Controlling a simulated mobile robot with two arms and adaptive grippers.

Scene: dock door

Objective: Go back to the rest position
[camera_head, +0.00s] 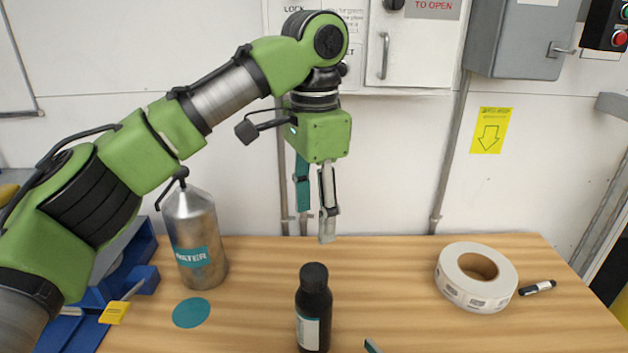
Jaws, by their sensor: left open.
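My left gripper (315,222) hangs from the green left arm, fingers pointing down, above the back part of the wooden table (390,270). It is open and empty. A dark bottle (314,308) with a black cap and pale label stands upright below and in front of it, apart from the fingers.
A metal water bottle (196,240) stands behind my arm at left, near a teal disc (191,312) and blue bins (140,275). A label roll (477,277) and a marker (537,288) lie at right. A wall with a grey box (520,38) closes the back.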

